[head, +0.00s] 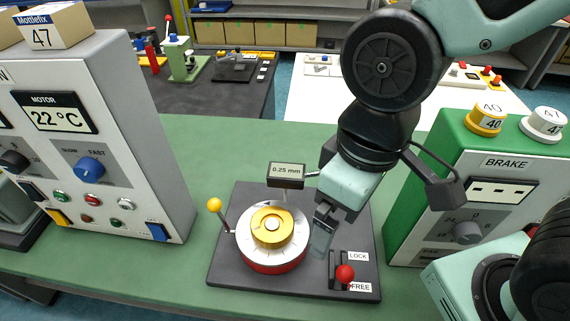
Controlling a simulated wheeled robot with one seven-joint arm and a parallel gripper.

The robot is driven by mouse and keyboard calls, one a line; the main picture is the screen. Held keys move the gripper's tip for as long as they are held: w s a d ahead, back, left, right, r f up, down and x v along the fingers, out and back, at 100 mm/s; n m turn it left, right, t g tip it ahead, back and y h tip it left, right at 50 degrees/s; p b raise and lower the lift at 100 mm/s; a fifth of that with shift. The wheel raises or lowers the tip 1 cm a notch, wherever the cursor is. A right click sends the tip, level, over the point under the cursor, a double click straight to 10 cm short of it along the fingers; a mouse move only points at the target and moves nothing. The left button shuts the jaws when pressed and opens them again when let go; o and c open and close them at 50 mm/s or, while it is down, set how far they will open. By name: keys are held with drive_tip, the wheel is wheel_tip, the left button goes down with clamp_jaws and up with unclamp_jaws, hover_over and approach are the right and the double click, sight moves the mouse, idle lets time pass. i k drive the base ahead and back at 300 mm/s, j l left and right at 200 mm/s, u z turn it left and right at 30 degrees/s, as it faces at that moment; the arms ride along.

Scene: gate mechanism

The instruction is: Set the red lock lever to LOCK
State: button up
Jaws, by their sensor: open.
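The red ball knob of the lock lever (345,273) stands over a dark slot at the right front of a black base plate (232,275). In the picture the knob lies between the LOCK label (358,256) at the far end and the FREE label (361,287) at the near end, a little closer to FREE. My gripper (322,246) points down, open and empty, just left of and behind the lever, apart from the knob. Its fingers partly overlap each other in this view.
A white and red dial with a gold hub (272,228) and a yellow-knobbed crank (214,205) stand left of my gripper. A 0.25 mm display (286,171) is behind the dial. A MOTOR panel (150,130) stands left, a green BRAKE box (455,160) right.

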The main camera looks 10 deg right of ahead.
sight(344, 273)
drive_tip(key=k+l+u, duration=0.25)
drive_tip(key=k, duration=0.15)
drive_tip(key=k+l+u, duration=0.1)
drive_tip(key=k+u, duration=0.2)
drive_tip(key=k, duration=0.15)
